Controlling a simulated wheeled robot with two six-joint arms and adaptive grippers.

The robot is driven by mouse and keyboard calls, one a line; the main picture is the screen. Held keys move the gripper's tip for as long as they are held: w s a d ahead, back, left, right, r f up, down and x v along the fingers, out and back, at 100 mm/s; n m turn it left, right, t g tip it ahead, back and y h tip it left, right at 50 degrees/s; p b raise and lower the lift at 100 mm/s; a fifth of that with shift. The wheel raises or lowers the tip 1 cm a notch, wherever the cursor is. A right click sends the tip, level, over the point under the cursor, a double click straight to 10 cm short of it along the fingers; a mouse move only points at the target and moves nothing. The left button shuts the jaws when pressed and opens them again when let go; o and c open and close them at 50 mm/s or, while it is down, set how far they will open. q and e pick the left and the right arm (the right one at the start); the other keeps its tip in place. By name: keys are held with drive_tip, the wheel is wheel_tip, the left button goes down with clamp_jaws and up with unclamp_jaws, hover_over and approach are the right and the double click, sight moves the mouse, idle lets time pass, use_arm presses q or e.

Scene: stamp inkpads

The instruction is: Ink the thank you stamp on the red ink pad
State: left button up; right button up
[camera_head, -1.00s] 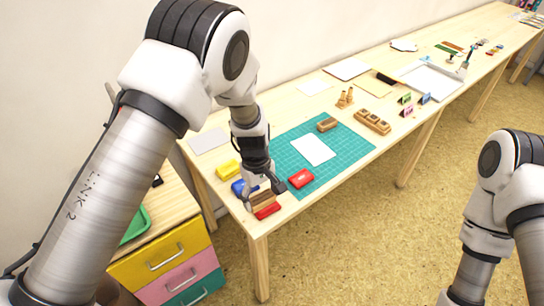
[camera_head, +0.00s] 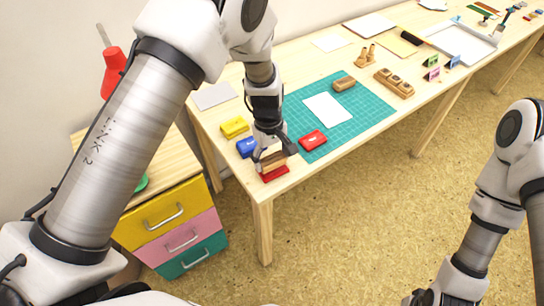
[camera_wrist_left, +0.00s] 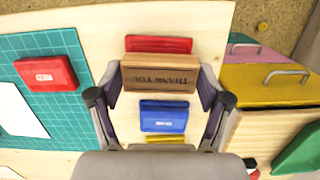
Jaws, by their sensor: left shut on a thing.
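The thank you stamp, a wooden block (camera_head: 273,158), is in my left gripper (camera_head: 275,157) at the table's near left corner. In the left wrist view the stamp (camera_wrist_left: 160,75) shows its THANK YOU lettering, and the left gripper (camera_wrist_left: 160,98) has a finger on each side of it. The red ink pad (camera_head: 275,174) lies by the table edge, partly hidden by the stamp. It shows as a red strip (camera_wrist_left: 158,45) beyond the stamp in the wrist view. I cannot tell whether stamp and pad touch. My right gripper is out of view.
A blue pad (camera_head: 246,148) and a yellow pad (camera_head: 234,126) lie behind the stamp. A red lettered case (camera_head: 313,141), white paper (camera_head: 327,107) and a wooden block (camera_head: 344,85) lie on the green mat (camera_head: 365,112). Drawers (camera_head: 165,220) stand left of the table.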

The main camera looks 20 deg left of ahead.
use_arm(q)
drive_tip(key=shift+w+f, duration=0.1)
drive_tip(key=shift+w, duration=0.1)
drive_tip(key=shift+s, duration=0.1)
drive_tip(key=shift+f, duration=0.45)
idle(0.6)
drive_tip(key=shift+f, duration=0.1)
idle(1.4)
drive_tip(key=shift+r+p, duration=0.65)
drive_tip(key=shift+p, duration=0.1)
